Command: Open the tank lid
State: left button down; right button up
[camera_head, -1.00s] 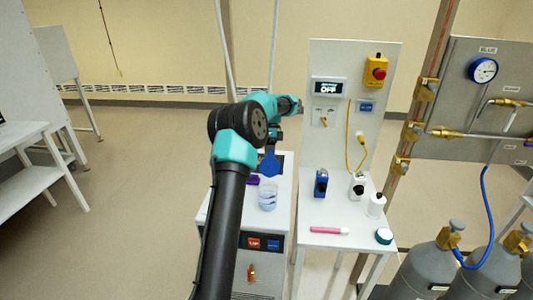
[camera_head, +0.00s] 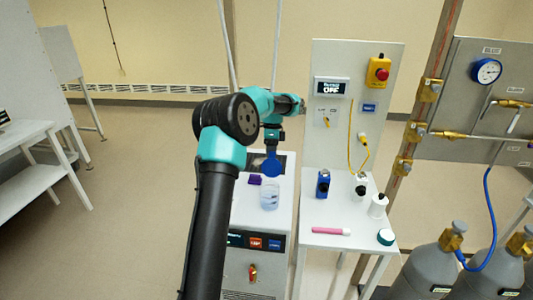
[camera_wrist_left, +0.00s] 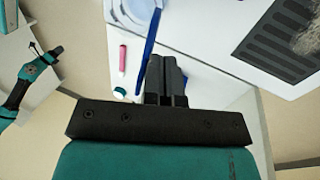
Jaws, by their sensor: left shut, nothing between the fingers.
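The clear round tank (camera_head: 269,197) stands on top of a white cabinet. A blue disc, which looks like its lid (camera_head: 272,166), stands about upright at the tank's back side. In the left wrist view the lid (camera_wrist_left: 149,50) shows edge-on as a thin blue strip, beside part of the round tank (camera_wrist_left: 138,8). My left gripper (camera_head: 271,147) points down just above and behind the lid. In the wrist view its fingers (camera_wrist_left: 165,75) are shut and empty, close beside the lid; I cannot tell whether they touch it.
A purple block (camera_head: 255,180) sits left of the tank, with a dark ribbed plate (camera_wrist_left: 278,40) behind. Right of the cabinet, a table holds a blue device (camera_head: 323,183), a white bottle (camera_head: 378,206) and a pink stick (camera_head: 331,231). Gas cylinders (camera_head: 430,268) stand at far right.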

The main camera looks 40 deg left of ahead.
pick_arm(q)
jog(key=shift+r, duration=0.15)
jog(key=shift+r, duration=0.65)
jog(key=shift+w+a, duration=0.1)
dwell(0.3)
